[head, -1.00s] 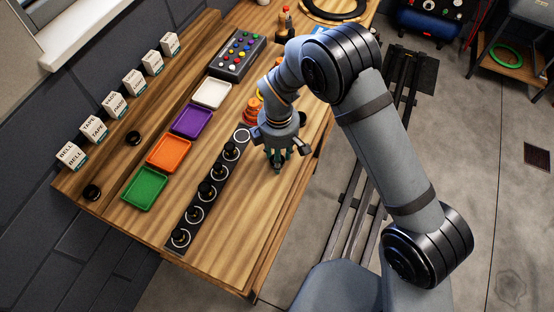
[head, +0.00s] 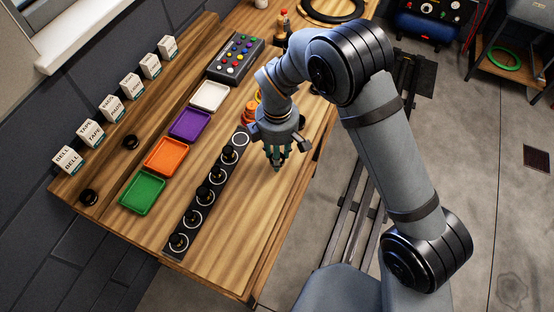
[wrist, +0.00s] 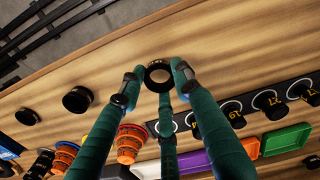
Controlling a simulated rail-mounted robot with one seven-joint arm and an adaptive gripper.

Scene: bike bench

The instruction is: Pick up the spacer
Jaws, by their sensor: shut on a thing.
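The spacer is a small black ring (wrist: 158,76), seen in the wrist view between my fingertips above or at the bare wood. My gripper (head: 277,166) is low over the bench, right of the black strip, in the head view. In the wrist view its green fingers (wrist: 157,80) are drawn in and shut on the ring. I cannot tell whether the ring still touches the bench. In the head view the fingers hide the ring. The black strip (head: 207,195) carries several black pieces on ringed spots; in the wrist view some bear numbers.
Green (head: 142,191), orange (head: 166,156), purple (head: 190,124) and white (head: 210,95) trays line the strip's left side. Several labelled boxes stand on the back ledge. Orange stacked cones (wrist: 130,140) and black round pieces (wrist: 78,98) stand nearby. Front bench wood is clear.

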